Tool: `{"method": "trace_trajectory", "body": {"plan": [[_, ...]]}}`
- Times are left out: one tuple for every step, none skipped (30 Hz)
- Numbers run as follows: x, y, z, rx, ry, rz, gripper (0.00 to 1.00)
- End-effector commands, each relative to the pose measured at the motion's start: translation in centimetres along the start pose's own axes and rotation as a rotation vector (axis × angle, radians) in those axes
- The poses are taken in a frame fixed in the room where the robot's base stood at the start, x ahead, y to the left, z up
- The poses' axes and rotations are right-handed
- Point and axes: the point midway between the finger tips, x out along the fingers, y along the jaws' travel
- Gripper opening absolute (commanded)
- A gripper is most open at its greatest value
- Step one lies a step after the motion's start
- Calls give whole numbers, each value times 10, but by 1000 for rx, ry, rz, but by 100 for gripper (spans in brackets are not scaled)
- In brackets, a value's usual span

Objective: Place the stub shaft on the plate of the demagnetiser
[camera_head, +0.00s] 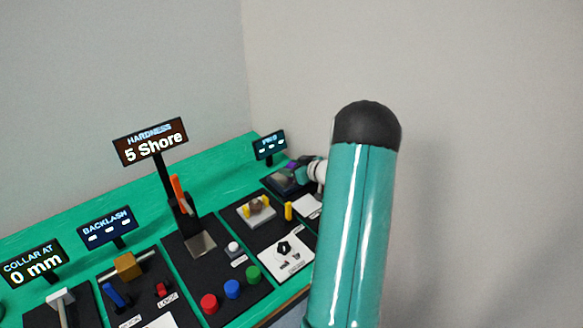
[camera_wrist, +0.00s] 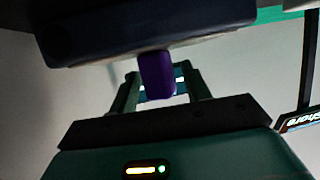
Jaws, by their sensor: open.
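My gripper (camera_wrist: 160,84) shows in the wrist view with its two fingers apart. A purple piece (camera_wrist: 157,68) stands out from a dark block (camera_wrist: 150,25) at the top of that view, between the fingers; contact with them cannot be told. I cannot tell whether this piece is the stub shaft. In the head view, a small purple spot (camera_head: 291,165) shows at the far right station (camera_head: 284,184), beside my wrist. My arm hides much there, and the gripper's fingers are too small to make out. Neither a demagnetiser nor its plate can be identified for sure.
The green bench (camera_head: 215,160) carries black station panels. A hardness display (camera_head: 152,142) reads 5 Shore. A collar display (camera_head: 34,263) reads 0 mm. Red (camera_head: 209,303), blue (camera_head: 232,289) and green (camera_head: 253,273) knobs stand in front. A yellow-posted fixture (camera_head: 258,209) is left of my arm.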

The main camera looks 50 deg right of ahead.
Motion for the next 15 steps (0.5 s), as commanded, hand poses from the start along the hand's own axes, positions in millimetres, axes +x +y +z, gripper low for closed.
{"method": "trace_trajectory", "body": {"plan": [[0, 0, 0, 0, 0, 0, 48], [-1, 0, -1, -1, 0, 0, 48], [-1, 0, -3, -1, 1, 1, 48], [-3, 0, -4, -1, 0, 1, 48], [-6, 1, -4, -1, 0, 2, 48], [-11, 1, -3, -1, 0, 1, 48], [-15, 0, -3, -1, -1, 1, 48], [-20, 0, -3, -1, -1, 2, 48], [-28, 1, -4, -2, -1, 3, 48], [-34, 1, -3, -1, 0, 3, 48], [-41, 1, -3, -1, 0, 4, 48], [-50, 1, -4, -2, -1, 4, 48], [-56, 1, -3, -1, 0, 2, 48], [-63, 1, -4, -1, 0, 3, 48], [-72, 1, -3, -1, -1, 4, 48]]}}
